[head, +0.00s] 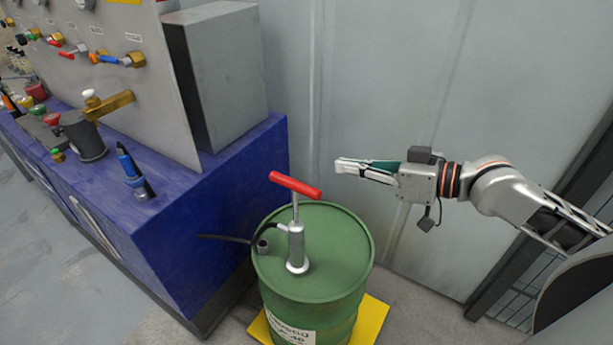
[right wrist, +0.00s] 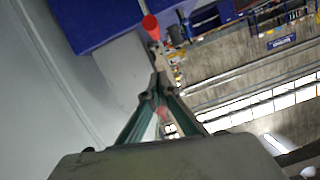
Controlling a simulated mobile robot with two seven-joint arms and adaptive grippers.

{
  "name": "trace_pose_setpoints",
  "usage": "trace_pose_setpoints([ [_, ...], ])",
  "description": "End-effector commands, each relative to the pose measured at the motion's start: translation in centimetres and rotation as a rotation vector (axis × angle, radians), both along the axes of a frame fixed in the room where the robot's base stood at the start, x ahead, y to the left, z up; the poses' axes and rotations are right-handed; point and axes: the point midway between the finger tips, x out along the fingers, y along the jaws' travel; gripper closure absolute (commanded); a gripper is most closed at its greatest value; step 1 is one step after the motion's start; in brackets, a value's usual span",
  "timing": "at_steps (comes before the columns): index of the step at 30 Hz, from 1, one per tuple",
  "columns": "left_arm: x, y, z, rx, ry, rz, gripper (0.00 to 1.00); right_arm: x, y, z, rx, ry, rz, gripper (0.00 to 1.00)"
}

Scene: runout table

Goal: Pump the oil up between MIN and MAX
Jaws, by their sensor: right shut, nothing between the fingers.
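A hand pump (head: 297,246) with a silver body stands upright on top of a green oil drum (head: 335,262). Its red T-handle (head: 295,185) sits at the top of a short bare length of rod. The red handle's end also shows in the right wrist view (right wrist: 151,26), beyond the fingertips. My right gripper (head: 340,166) is shut and empty, to the right of the handle and slightly above it in the head view, apart from it. In the right wrist view its fingertips (right wrist: 158,88) meet. No MIN or MAX marks can be read. My left gripper is not seen.
A blue bench (head: 215,215) with a grey box (head: 215,70) and a valve panel (head: 130,85) stands left of the drum. A black hose (head: 225,238) runs between drum and bench. A yellow pad (head: 372,318) lies under the drum. A grey wall (head: 340,90) is behind.

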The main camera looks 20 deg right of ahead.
Motion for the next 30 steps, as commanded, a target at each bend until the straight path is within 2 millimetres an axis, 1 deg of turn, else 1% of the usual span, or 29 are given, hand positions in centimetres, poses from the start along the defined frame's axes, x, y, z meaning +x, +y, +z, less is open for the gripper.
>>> trace_pose_setpoints([
  [5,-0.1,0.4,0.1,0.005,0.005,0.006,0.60,1.3,1.2,0.0,0.004,-0.005,0.001,1.00],
  [12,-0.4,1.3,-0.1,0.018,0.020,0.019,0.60,3.8,3.4,-0.9,0.006,-0.002,0.000,1.00],
  [17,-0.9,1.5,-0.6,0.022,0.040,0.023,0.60,5.7,4.9,-1.5,0.004,-0.002,0.001,1.00],
  [21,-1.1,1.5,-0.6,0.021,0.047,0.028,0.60,7.1,6.3,-2.1,0.004,0.000,0.002,1.00],
  [22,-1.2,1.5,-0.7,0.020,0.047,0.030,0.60,6.8,6.3,-3.1,0.003,0.006,0.001,1.00],
  [24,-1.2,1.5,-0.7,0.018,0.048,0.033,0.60,6.6,6.3,-4.2,0.003,0.005,0.001,1.00],
  [30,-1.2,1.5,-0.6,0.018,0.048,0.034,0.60,6.4,6.6,-5.8,0.002,0.003,0.002,1.00],
])
